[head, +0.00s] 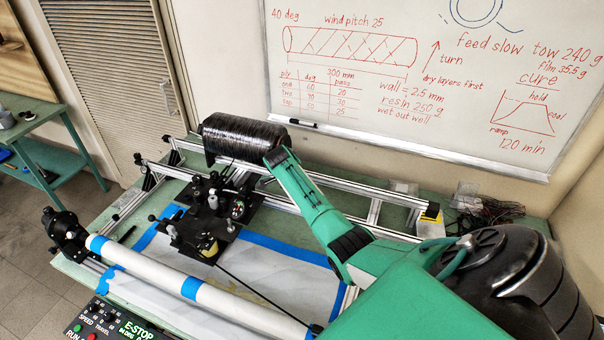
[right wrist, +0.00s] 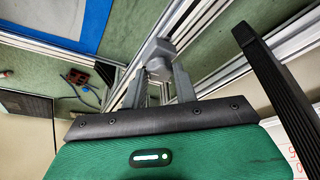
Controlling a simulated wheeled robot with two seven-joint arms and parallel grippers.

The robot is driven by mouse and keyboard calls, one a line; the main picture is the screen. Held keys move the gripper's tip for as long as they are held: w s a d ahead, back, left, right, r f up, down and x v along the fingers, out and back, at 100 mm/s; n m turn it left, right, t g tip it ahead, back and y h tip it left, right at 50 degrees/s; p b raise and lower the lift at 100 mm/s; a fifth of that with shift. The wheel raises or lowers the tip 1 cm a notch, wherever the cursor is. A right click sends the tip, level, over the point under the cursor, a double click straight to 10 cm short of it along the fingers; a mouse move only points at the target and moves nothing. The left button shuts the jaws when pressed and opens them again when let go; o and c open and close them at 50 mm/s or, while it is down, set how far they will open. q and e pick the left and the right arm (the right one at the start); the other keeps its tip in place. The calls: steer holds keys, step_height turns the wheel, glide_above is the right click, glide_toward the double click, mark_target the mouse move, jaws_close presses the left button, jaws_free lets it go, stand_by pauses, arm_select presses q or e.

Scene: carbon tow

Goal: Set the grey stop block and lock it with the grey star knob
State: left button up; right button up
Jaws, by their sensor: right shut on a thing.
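My right arm comes in from the right in the head view and reaches the rear aluminium rail beside the black wound roll (head: 245,138); the arm hides its gripper there. In the right wrist view my right gripper (right wrist: 158,82) has its two grey fingers closed around a rounded grey part, seemingly the grey star knob (right wrist: 158,70). A squarer grey piece, seemingly the grey stop block (right wrist: 158,47), adjoins it at the aluminium rail (right wrist: 192,38). The similar greys make the border between the two hard to see. My left gripper is out of view.
The black carriage (head: 208,222) stands on the frame left of my arm. A white tube with blue bands (head: 150,265) lies in front. A control box (head: 118,322) is at the front edge. The whiteboard (head: 400,80) is close behind; cables (head: 490,210) lie at the right.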

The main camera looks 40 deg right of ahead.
steer(key=o, duration=1)
steer(key=b+v, duration=0.2)
steer(key=v, duration=1.2)
steer(key=shift+b, duration=0.4)
steer(key=shift+d, duration=0.1)
steer(key=shift+f, duration=0.1)
